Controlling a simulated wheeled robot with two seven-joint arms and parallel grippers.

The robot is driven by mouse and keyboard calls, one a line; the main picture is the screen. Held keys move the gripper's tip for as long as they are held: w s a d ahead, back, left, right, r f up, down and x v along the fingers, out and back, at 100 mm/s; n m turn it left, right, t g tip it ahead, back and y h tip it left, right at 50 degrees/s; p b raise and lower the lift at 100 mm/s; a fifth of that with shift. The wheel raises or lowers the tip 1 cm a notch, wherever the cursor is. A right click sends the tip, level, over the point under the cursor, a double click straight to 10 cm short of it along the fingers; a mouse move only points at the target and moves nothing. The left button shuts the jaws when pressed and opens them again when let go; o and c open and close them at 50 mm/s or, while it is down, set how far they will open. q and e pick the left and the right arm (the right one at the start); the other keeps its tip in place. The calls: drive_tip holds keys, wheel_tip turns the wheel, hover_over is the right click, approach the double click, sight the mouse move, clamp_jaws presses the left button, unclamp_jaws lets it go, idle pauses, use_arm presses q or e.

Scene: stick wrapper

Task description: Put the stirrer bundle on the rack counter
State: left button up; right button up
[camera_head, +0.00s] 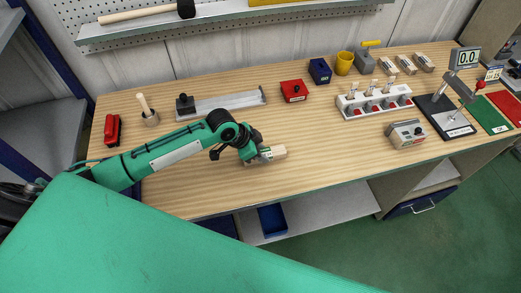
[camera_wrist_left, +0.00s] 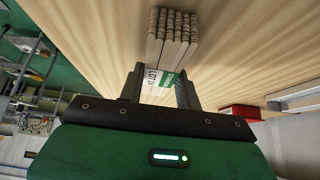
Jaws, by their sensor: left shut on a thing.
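My left gripper (camera_head: 262,154) is shut on the stirrer bundle (camera_head: 278,152), a short pale wooden block in the head view, over the front middle of the workbench. In the left wrist view, the stirrer bundle (camera_wrist_left: 174,38) is several flat wooden sticks with a white and green label, between the fingers of the left gripper (camera_wrist_left: 160,88). Whether the bundle touches the bench is hard to tell. I cannot tell which thing is the rack counter. A white rack (camera_head: 374,101) with several red-marked slots stands at the right. My right gripper is not in view.
The bench top (camera_head: 330,145) is clear between the gripper and a grey control box (camera_head: 407,133). Several small bundles (camera_head: 406,64) lie at the back right.

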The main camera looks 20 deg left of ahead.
use_arm(q)
drive_tip(key=shift+f, duration=0.15)
drive_tip(key=o, duration=1)
